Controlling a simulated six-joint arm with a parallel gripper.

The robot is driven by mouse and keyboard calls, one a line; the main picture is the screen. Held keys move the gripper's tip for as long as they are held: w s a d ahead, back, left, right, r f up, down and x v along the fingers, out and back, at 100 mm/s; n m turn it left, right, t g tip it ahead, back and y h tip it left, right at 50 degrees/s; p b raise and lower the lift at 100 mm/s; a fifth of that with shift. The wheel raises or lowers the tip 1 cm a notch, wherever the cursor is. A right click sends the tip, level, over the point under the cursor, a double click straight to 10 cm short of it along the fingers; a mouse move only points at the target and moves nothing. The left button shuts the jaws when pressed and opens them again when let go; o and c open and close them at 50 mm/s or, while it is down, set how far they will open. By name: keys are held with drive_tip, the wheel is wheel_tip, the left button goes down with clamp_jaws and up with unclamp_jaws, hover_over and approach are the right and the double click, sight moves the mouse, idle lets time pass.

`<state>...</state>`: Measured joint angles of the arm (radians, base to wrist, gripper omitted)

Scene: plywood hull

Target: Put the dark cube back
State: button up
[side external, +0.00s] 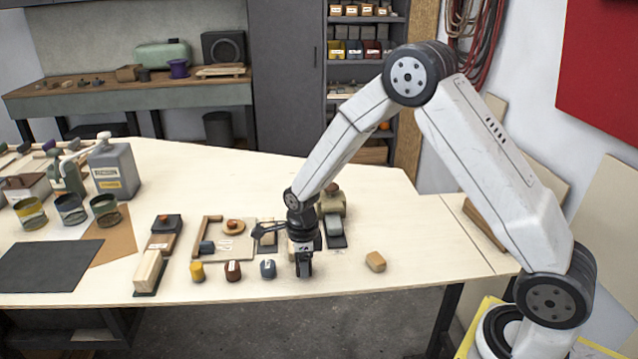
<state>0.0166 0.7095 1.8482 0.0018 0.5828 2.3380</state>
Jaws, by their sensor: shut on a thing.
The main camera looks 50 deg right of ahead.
drive_tip(key=shift+f, duration=0.1)
drive_tip(key=o, duration=0.9)
drive_tip(key=shift+c, duration=0.2)
wheel_tip(320, 180, up, 12)
idle(0.4)
idle(0.5)
